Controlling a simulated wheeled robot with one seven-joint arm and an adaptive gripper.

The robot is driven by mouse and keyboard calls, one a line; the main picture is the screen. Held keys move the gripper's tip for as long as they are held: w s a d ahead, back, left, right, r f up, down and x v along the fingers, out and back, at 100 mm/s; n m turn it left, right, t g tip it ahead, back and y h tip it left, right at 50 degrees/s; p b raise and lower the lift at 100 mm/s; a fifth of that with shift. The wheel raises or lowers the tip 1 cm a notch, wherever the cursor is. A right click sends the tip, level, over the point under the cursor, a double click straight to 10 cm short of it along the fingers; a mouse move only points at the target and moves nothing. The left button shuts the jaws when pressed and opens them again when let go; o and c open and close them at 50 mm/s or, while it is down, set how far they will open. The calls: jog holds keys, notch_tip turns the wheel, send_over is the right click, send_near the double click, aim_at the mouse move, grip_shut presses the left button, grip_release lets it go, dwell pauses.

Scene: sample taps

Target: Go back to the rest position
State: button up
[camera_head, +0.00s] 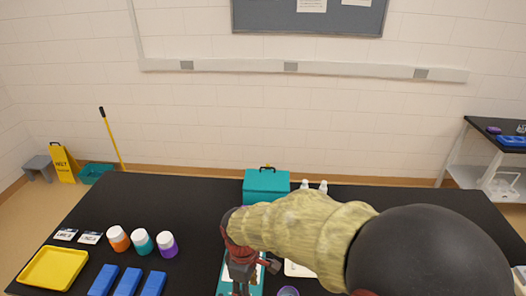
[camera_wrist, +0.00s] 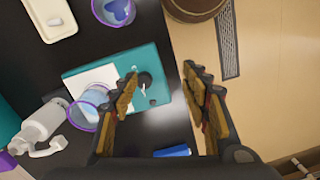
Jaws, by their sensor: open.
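My gripper (camera_wrist: 160,76) is open in the wrist view, with nothing between its two fingers. It hangs over the right edge of a teal board (camera_wrist: 85,79) carrying a white panel and a dark knob. A clear purple-rimmed cup (camera_wrist: 88,112) is beside the left finger, over the board's corner. In the head view my gripper (camera_head: 241,279) shows at the bottom centre, with my arm reaching to it from the right. The teal board (camera_head: 226,276) is partly hidden behind it there.
On the black table (camera_head: 190,196) stand a teal box (camera_head: 266,187), orange, teal and purple jars (camera_head: 142,242), blue blocks (camera_head: 127,282) and a yellow tray (camera_head: 53,268).

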jog(key=s+d+r+m+t+b, duration=0.3)
jog(key=d+r+m, duration=0.4)
jog(key=d, duration=0.4)
jog(key=s+d+r+m+t+b, duration=0.3)
jog(key=s+d+r+m, duration=0.4)
jog(key=d, duration=0.5)
jog(key=shift+d+b, duration=0.15)
jog(key=shift+b, duration=0.75)
